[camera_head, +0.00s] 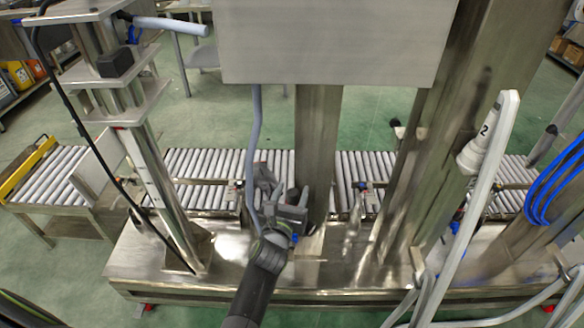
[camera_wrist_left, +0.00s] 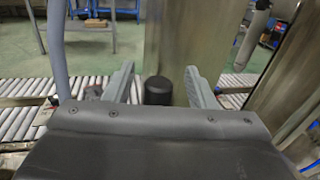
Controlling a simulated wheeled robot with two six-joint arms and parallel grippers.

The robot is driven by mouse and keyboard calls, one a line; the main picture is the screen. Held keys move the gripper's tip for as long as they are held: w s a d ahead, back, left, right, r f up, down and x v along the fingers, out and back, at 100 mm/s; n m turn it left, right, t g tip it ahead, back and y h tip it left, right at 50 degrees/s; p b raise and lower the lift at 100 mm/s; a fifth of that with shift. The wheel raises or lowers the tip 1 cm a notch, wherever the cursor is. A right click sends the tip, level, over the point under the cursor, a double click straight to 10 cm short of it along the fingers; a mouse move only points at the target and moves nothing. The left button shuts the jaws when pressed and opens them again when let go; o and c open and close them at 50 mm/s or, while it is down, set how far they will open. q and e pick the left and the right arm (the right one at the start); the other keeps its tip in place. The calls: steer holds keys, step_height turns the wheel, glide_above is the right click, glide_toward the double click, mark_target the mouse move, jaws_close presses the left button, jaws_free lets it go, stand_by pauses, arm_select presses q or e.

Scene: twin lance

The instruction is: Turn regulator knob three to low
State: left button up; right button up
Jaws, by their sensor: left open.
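A dark round knob (camera_wrist_left: 158,90) shows in the left wrist view, on or in front of a steel column (camera_wrist_left: 172,45). It lies between the two fingers of my left gripper (camera_wrist_left: 158,76), which is open with a gap on each side of the knob. I cannot read a number or a setting on it. In the head view my left gripper (camera_head: 284,192) is at the lower part of the middle steel column (camera_head: 318,130), and it hides the knob there. My right gripper is not in view.
A grey hose (camera_head: 254,135) hangs just left of my left gripper. A large steel box (camera_head: 335,40) is above it. A roller conveyor (camera_head: 205,165) runs behind. A white lance marked 2 (camera_head: 485,140) and blue coiled hose (camera_head: 545,190) are at the right.

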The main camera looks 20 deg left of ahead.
arm_select(q)
step_height(320, 180, up, 6)
steer(key=p, duration=0.5)
steer(key=shift+r+p, duration=0.1)
steer(key=shift+p, duration=0.3)
steer(key=shift+r+p, duration=0.95)
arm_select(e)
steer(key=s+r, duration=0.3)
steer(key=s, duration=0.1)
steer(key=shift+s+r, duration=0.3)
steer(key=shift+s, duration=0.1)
arm_select(q)
steer(key=shift+f, duration=0.1)
steer(key=shift+c, duration=0.2)
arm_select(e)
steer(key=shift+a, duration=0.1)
